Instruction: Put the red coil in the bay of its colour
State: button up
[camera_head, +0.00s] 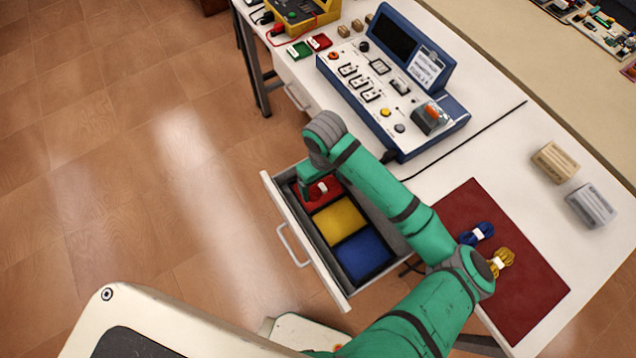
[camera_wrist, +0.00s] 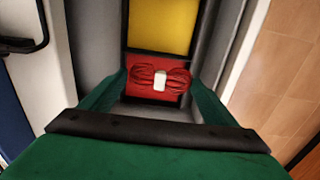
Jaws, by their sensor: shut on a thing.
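The red coil (camera_wrist: 147,78), tied with a white band, is between the fingers of my gripper (camera_wrist: 158,95) in the wrist view. My gripper is shut on it. The coil shows directly over the red bay (camera_wrist: 150,60) of the open drawer; I cannot tell whether it touches the bay floor. In the head view my gripper (camera_head: 318,190) reaches down into the drawer's red end, and the white band of the coil shows there. The yellow bay (camera_head: 338,221) lies beside the red bay, and the blue bay (camera_head: 362,256) is at the other end. The arm partly hides the red bay.
The drawer (camera_head: 309,254) is pulled out from the white table (camera_head: 441,153). A blue coil (camera_head: 470,238) and a yellow coil (camera_head: 503,258) lie on a dark red mat (camera_head: 530,300). A blue-framed control panel (camera_head: 374,92) stands behind the arm. Drawer walls are close around my gripper.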

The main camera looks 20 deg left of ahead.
jog(key=w+a+f, duration=0.1)
jog(key=w+f, duration=0.1)
jog(key=f, duration=0.1)
jog(key=w+a+f, duration=0.1)
jog(key=f, duration=0.1)
jog(key=shift+a, duration=0.3)
jog(key=shift+f, duration=1.6)
jog(key=o, duration=0.8)
jog(key=shift+f, duration=0.1)
jog(key=shift+o, duration=0.2)
notch_tip(320, 180, up, 12)
jog(key=shift+w, duration=0.1)
